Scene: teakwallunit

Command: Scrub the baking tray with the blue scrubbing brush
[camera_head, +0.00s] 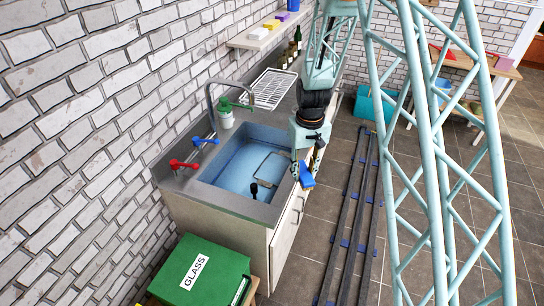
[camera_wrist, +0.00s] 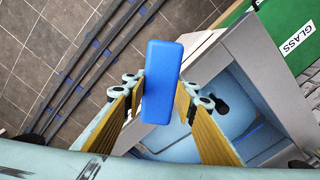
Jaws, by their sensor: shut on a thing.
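My gripper (camera_head: 306,160) is above the sink's right front edge. It is shut on the blue scrubbing brush (camera_head: 307,178), which hangs below the fingers. In the wrist view the brush (camera_wrist: 162,82) shows as a plain blue block between the yellow finger pads; its bristles cannot be made out. A grey rectangular outline in the sink basin (camera_head: 272,166) looks like the baking tray. It is partly hidden behind my gripper, and the brush is apart from it.
A green glass bin (camera_head: 215,262) stands at the front. Floor rails (camera_head: 355,200) run to the right.

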